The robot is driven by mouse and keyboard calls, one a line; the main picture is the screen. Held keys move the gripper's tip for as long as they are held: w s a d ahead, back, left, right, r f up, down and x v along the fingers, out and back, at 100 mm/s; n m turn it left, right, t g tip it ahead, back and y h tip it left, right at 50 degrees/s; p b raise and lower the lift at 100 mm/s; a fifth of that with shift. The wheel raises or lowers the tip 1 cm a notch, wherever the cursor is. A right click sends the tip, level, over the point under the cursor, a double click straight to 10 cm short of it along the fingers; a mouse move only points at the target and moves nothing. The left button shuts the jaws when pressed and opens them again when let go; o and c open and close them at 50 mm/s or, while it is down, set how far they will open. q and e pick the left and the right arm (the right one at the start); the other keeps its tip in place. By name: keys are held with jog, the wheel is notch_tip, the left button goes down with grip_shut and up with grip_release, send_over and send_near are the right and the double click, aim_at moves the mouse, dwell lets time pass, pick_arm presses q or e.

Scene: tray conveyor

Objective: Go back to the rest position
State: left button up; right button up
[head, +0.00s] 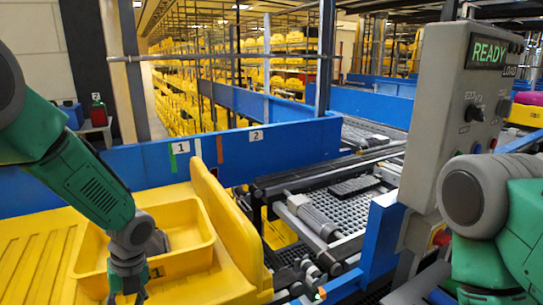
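My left arm comes in from the left, and its gripper (128,290) points down over the front of the yellow tray marked 1 (203,225). Its fingertips are at the lower picture edge, so I cannot tell whether it is open or shut. A grey shape (158,241) shows in the tray just behind my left wrist; what it is is unclear. My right arm is folded at the right edge, in front of the control box. Its gripper is out of the picture.
A grey control box (455,125) with a lit READY display (487,53) stands at the right, close to my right arm. The roller conveyor (335,215) lies in the middle, bordered by a blue rail (285,143). Shelves of yellow bins (205,95) fill the background.

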pick_arm(q)
jog(key=s+d+f+n+h+b, duration=0.2)
jog(key=s+d+f+n+b, duration=0.15)
jog(key=s+f+n, duration=0.65)
jog(key=s+d+f+n+h+b, duration=0.15)
jog(key=s+f+n+b, duration=0.25)
jog(key=s+f+n, duration=0.55)
jog(key=s+a+f+n+t+b, duration=0.1)
jog(key=s+f+n, duration=0.1)
jog(key=s+n, duration=0.2)
jog(key=s+a+f+n+y+b, duration=0.1)
jog(key=s+f+n, duration=0.2)
jog(key=s+n, duration=0.1)
jog(key=shift+s+t, duration=0.4)
jog(key=shift+s, duration=0.4)
jog(key=shift+w+f+n, duration=0.15)
jog(key=shift+n, duration=0.1)
